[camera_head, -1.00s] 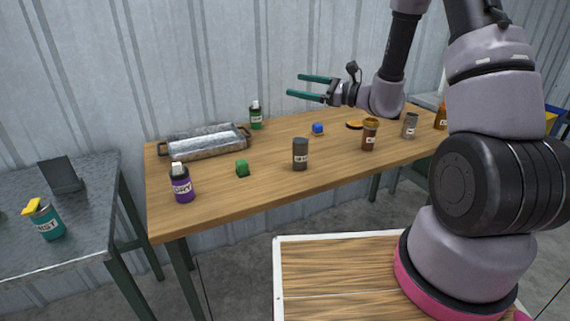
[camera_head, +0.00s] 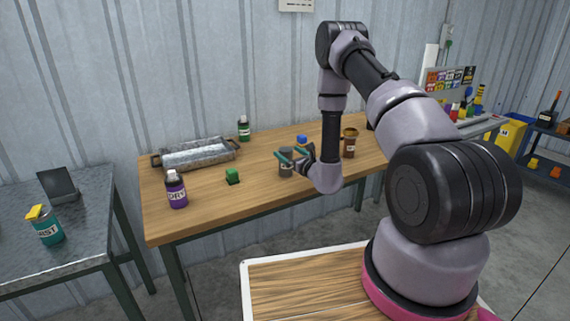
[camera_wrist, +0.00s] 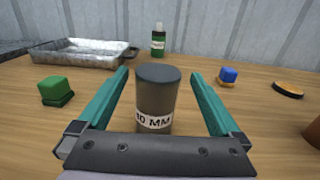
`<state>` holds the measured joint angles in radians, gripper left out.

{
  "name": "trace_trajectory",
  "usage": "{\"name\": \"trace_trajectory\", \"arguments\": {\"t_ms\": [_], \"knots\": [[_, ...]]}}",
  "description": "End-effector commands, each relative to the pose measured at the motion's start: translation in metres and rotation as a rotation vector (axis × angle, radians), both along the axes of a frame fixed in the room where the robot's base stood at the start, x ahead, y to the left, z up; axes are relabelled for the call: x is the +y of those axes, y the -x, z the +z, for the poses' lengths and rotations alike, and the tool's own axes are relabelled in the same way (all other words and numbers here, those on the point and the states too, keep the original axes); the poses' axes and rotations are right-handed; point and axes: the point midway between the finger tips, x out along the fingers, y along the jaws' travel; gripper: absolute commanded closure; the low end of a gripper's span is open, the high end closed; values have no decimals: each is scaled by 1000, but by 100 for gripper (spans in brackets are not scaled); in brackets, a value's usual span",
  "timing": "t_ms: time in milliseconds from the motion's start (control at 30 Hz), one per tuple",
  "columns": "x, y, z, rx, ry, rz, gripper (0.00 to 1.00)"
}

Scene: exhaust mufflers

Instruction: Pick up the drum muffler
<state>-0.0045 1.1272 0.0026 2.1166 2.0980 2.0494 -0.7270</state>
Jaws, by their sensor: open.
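The drum muffler, which I take to be the dark grey upright cylinder (camera_head: 286,168), stands on the wooden table. In the wrist view this cylinder (camera_wrist: 157,100) has a white label ending in "MM", and its base is hidden by the gripper body. My gripper (camera_head: 291,154) is open at the cylinder. In the wrist view its two green fingers lie left and right of the cylinder, with a visible gap on each side, so nothing is gripped.
A metal tray (camera_head: 158,159), purple bottle (camera_head: 176,190), green block (camera_head: 232,175) and green bottle (camera_head: 243,129) stand left of or behind the cylinder. A blue cube (camera_wrist: 228,75) is behind it at right. A brown jar (camera_head: 349,145) stands to the right.

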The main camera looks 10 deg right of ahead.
Motion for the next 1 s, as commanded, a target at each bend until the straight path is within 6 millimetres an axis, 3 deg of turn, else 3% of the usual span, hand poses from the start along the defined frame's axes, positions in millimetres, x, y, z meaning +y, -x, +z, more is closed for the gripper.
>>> {"name": "trace_trajectory", "arguments": {"t_ms": [400, 700, 900, 933, 1000], "knots": [[21, -46, 1, -2, -1, 2, 0], [22, -50, 1, 0, -1, 2, 0], [22, -50, 1, 0, -1, 2, 76], [22, -50, 1, 0, -1, 2, 84], [22, -50, 1, -1, -1, 2, 84]]}}
